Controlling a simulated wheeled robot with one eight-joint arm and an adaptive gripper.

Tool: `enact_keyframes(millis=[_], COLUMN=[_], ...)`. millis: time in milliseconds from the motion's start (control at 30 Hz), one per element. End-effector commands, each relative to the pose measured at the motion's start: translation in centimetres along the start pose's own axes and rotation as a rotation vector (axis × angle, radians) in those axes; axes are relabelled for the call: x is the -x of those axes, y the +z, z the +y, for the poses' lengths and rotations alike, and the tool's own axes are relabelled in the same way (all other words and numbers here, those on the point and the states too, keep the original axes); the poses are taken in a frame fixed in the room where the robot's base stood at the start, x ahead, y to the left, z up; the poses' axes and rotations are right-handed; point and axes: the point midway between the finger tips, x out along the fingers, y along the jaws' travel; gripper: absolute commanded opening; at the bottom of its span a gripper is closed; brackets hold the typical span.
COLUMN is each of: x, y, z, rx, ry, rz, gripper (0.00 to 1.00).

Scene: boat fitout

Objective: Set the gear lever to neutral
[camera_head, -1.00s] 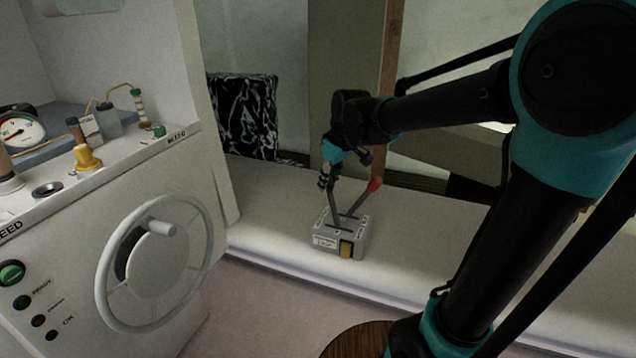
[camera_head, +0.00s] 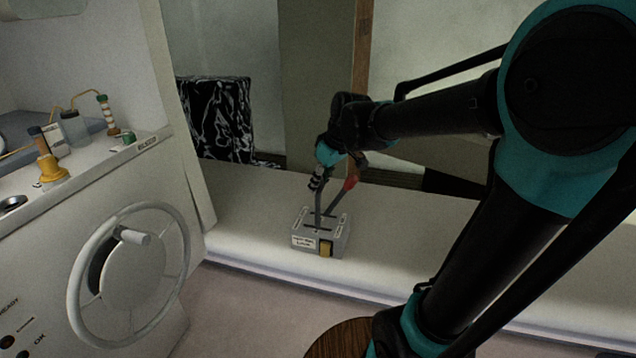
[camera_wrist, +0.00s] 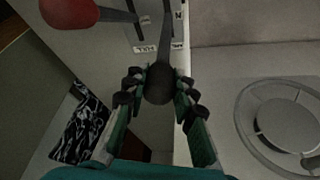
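A small grey control box (camera_head: 335,240) stands on the white bench with two levers. One lever has a red knob (camera_head: 350,183) and leans to the right. The other, a dark-knobbed lever (camera_head: 319,208), stands nearly upright in the head view. My gripper (camera_head: 316,182) is at its top. In the wrist view the dark knob (camera_wrist: 158,84) sits between the fingertips of my gripper (camera_wrist: 159,92), which close in on both sides of it. The red knob (camera_wrist: 68,12) is at upper left there. A letter N and other small labels show beside the dark lever's slot; not all are readable.
A white console with a handwheel (camera_head: 128,265) stands at left, with small fittings on top. A black-and-white patterned cushion (camera_head: 216,118) is behind the bench (camera_head: 440,220). A round wooden top (camera_head: 335,340) is at the bottom. The bench right of the box is clear.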

Motion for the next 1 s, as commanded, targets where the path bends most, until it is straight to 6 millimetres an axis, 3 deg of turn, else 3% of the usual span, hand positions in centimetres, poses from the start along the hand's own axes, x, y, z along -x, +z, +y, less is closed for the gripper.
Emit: enact_keyframes(millis=[167,567,1000], x=[0.0,0.6,8.2], y=[0.1,0.0,0.1], z=[0.0,0.0,0.0], rx=[-0.001,-0.001,-0.003], ry=[0.001,0.0,0.0], rz=[-0.001,0.001,0.001], gripper=[0.46,0.46,0.46])
